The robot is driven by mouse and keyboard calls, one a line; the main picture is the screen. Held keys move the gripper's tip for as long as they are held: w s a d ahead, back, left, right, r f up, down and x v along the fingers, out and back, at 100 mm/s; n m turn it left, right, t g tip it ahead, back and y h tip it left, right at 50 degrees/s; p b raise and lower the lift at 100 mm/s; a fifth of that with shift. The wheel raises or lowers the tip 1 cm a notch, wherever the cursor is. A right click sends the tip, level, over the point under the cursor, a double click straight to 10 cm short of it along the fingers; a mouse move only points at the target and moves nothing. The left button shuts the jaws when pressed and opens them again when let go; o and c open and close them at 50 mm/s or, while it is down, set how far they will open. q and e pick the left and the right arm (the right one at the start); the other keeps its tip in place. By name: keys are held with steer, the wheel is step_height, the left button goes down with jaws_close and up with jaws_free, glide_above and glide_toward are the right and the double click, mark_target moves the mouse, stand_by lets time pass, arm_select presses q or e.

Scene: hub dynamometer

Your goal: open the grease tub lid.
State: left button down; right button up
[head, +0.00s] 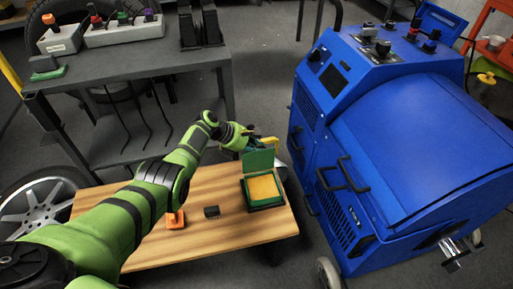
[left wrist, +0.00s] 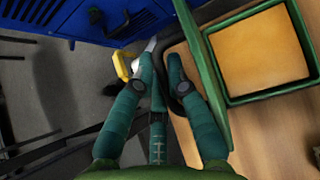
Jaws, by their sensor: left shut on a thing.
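The green grease tub (head: 264,206) stands on the wooden bench top, with yellow-orange grease (head: 263,187) showing inside. Its green lid (head: 259,160) stands raised, roughly upright, at the tub's far side. The lid also shows nearly edge-on in the left wrist view (left wrist: 204,75), beside the open tub (left wrist: 262,98). My left gripper (head: 258,142) is behind the lid's top edge. In the left wrist view its fingers (left wrist: 160,68) are closed at a dark handle (left wrist: 183,88) on the lid's outer side; the exact contact is partly hidden. My right gripper is not in view.
A small black block (head: 212,212) and an orange piece (head: 175,219) lie on the wooden bench top (head: 243,228). A large blue machine (head: 400,150) stands close to the right. A grey cart (head: 130,60) with knobbed boxes stands behind. A yellow part (left wrist: 124,66) is near the fingers.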

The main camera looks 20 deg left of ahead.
arm_select(q)
steer(key=shift+a+f, duration=0.1)
steer(key=c, duration=1.5)
jaws_free()
steer(key=v, duration=1.2)
